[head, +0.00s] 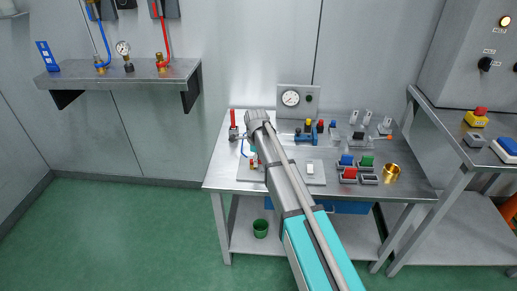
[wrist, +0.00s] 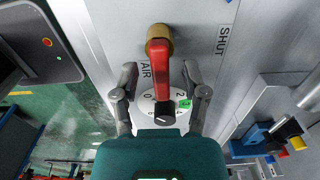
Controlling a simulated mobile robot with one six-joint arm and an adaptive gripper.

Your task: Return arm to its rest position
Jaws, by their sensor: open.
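In the wrist view my gripper (wrist: 159,74) is open, with one finger on each side of a red valve lever (wrist: 161,65). Gaps show between the lever and both fingers. The lever comes from a brass fitting (wrist: 159,40) on a grey panel, between the labels AIR and SHUT. A white numbered dial with a black knob (wrist: 165,113) shows past the lever's lower end. In the head view my arm reaches over the workbench (head: 218,172) toward its back left.
A gauge panel (head: 297,101) stands at the bench's back. A red-handled item (head: 233,119) stands at the back left corner. A wall shelf (head: 120,76) is at left. The green floor is clear at left.

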